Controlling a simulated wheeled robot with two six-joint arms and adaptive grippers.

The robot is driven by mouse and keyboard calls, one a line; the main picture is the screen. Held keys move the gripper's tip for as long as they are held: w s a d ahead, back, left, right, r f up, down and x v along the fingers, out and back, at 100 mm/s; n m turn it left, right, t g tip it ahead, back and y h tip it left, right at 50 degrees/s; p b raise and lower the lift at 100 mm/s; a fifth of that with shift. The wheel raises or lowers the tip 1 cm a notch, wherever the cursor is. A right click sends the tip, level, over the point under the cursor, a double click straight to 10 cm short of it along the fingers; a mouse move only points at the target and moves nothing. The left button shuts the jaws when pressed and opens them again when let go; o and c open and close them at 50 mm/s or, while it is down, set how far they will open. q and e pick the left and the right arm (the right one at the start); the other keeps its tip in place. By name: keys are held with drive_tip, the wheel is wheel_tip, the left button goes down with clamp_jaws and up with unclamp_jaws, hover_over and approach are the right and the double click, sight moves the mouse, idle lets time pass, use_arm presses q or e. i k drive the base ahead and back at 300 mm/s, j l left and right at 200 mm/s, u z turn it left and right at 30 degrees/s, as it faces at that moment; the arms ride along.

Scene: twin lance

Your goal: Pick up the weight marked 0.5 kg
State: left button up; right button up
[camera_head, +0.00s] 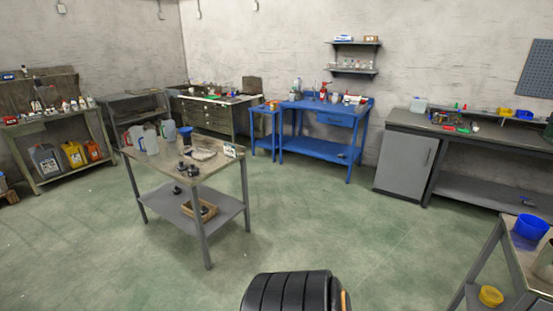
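Small dark objects that look like weights (192,171) stand on the top of a grey metal table (216,172) left of the middle. Another small dark object (177,190) is on the table's lower shelf. A further dark object (204,210) is in or beside a wooden box (208,208) on that shelf. All are too small to read, so I cannot tell which one is marked 0.5 kg. Neither of my grippers shows in this view.
White jugs (150,140), a blue-topped container (186,134) and a small sign (230,151) share the tabletop. A blue workbench (318,148) and a grey bench (406,165) stand by the back wall. A cart (517,262) is at right. Green floor (330,220) between is clear.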

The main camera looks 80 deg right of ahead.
sight(181, 168)
drive_tip(key=z, duration=1.8)
drive_tip(key=u, duration=0.2)
drive_tip(key=i+l+u, duration=0.55)
drive_tip(key=u, duration=0.2)
drive_tip(key=i+l+u, duration=0.2)
drive_tip(key=l+u, duration=0.15)
drive_tip(key=l, duration=0.2)
